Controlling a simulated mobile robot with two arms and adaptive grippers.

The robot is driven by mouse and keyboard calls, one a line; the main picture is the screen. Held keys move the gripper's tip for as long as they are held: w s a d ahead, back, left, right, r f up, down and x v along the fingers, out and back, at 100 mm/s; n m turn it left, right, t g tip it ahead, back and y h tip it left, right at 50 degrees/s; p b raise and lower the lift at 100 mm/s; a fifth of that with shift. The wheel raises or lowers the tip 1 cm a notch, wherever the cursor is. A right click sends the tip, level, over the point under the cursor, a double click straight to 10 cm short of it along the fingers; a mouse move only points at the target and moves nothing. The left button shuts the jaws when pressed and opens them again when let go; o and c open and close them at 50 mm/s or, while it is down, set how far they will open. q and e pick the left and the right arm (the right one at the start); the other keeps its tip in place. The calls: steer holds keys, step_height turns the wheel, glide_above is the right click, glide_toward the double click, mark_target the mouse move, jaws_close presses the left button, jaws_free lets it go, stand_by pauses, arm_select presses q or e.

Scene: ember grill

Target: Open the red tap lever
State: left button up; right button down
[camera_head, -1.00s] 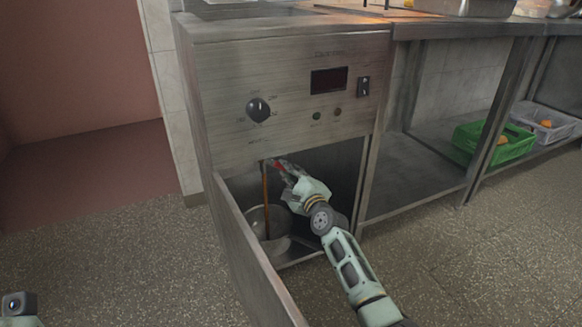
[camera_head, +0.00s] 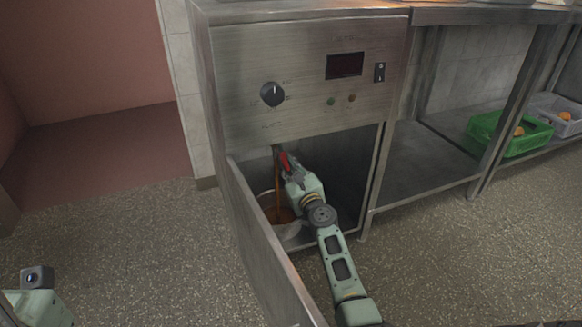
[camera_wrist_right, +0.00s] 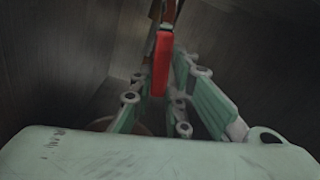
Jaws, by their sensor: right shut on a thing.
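The red tap lever (camera_head: 285,161) shows inside the open lower compartment of the steel fryer cabinet (camera_head: 235,110). My right gripper (camera_head: 290,172) is at the lever, its fingers shut on it. In the right wrist view the red lever (camera_wrist_right: 162,62) lies between the fingers of my right gripper (camera_wrist_right: 165,88). A brown-orange stream (camera_head: 278,190) runs down below the tap into a round metal pot (camera_head: 266,202), which holds orange-brown liquid. The gripper hides part of the tap. At the lower left part of my left arm shows, but not its fingers.
The cabinet's open door (camera_head: 262,250) stands out toward me, left of my right arm. A steel shelf unit (camera_head: 425,165) is to the right, with a green crate (camera_head: 510,135) and a grey crate (camera_head: 558,115). The floor at left is clear.

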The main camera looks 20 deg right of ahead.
steer(key=shift+a+f, duration=0.1)
stand_by(0.4)
steer(key=c, duration=1.7)
jaws_free()
steer(key=s, duration=1.2)
steer(key=shift+a, duration=0.35)
